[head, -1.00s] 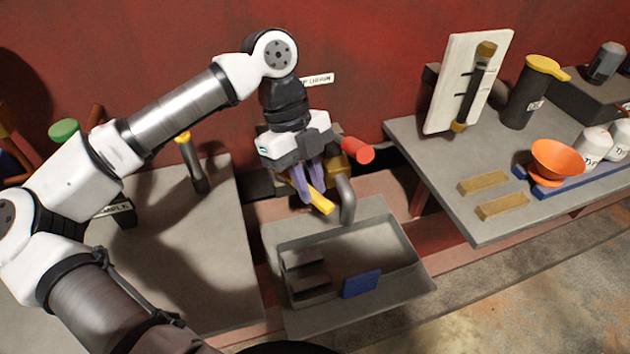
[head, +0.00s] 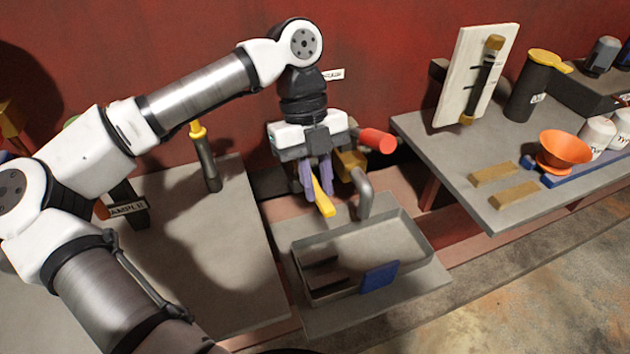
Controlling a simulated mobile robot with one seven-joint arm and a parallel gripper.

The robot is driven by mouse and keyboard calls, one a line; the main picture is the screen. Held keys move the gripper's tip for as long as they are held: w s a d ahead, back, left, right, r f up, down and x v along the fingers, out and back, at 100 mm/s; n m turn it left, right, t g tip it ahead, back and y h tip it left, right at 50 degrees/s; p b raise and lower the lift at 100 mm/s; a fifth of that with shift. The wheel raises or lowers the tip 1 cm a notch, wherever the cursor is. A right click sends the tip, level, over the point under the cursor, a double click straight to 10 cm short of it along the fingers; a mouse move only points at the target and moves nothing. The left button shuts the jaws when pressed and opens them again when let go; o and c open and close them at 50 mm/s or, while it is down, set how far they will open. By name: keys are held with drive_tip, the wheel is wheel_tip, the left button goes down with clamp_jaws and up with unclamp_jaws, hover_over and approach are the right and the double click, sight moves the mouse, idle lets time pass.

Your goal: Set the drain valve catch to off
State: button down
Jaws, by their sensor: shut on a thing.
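The drain valve (head: 350,160) is a brass-coloured body on the red wall, with a grey spout (head: 364,195) bent down over a tray. A yellow lever (head: 324,200), seemingly its catch, points down and toward me beside the spout, on its left. My gripper (head: 319,182) comes down from above with its purple fingers shut on this lever. The gripper body hides the lever's upper end and part of the valve. A red cylindrical knob (head: 377,140) sticks out to the right of the valve.
A grey tray (head: 430,247) with dark blocks and a blue piece lies below the spout. The right bench (head: 440,150) holds a white board, a dark jug and an orange funnel. A yellow-topped dark tool (head: 207,160) stands on the left bench.

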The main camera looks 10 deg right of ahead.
drive_tip(key=shift+a+m, duration=0.3)
drive_tip(key=shift+m, duration=0.1)
idle(0.5)
drive_tip(key=c, duration=1.3)
unclamp_jaws()
drive_tip(key=v, duration=1.4)
drive_tip(key=shift+d, duration=0.25)
